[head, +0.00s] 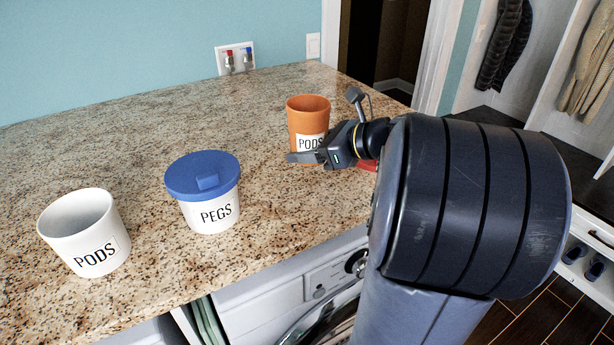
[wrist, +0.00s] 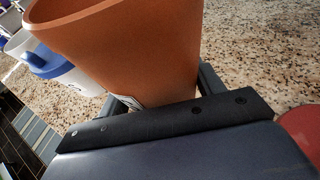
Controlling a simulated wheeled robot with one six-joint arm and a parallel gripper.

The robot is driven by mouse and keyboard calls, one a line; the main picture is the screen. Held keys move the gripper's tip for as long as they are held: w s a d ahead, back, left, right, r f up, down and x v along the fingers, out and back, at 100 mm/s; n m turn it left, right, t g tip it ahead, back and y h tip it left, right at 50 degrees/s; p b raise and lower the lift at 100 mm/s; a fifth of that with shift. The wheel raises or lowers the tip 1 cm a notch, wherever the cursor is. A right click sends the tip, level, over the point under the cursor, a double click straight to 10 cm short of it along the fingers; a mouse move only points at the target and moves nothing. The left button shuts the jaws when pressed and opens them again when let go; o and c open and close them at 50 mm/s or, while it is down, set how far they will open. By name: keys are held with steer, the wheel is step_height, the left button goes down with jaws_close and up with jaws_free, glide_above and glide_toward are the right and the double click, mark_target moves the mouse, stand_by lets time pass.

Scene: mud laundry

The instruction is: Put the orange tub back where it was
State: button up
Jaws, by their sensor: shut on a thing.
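The orange tub (head: 307,113), labelled PODS, is upright near the right part of the granite counter. It fills the upper left of the wrist view (wrist: 130,50). My gripper (head: 308,157) is shut on the orange tub, with its fingers at the lower part of the tub. In the wrist view a finger shows on each side of the tub (wrist: 165,95). I cannot tell whether the tub's base touches the counter, because my gripper hides it.
A white PODS tub (head: 84,232) stands open at the left. A white PEGS tub (head: 211,212) with a blue lid (head: 202,175) stands in the middle. A red thing (head: 368,165), partly hidden, lies behind my gripper. The back left of the counter (head: 130,140) is clear.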

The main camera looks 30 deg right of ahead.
mark_target(309, 188)
step_height(309, 188, down, 8)
steer(key=shift+r, duration=0.1)
stand_by(0.4)
steer(key=o, duration=1.6)
steer(key=shift+f, duration=0.2)
steer(key=shift+c, duration=0.2)
steer(key=shift+r, duration=0.1)
steer(key=shift+s+r, duration=0.1)
steer(key=shift+r, duration=0.05)
steer(key=b+v, duration=0.1)
steer(key=v, duration=1)
steer(key=shift+s+d+r, duration=0.1)
steer(key=shift+s+d, duration=0.15)
steer(key=shift+s, duration=0.05)
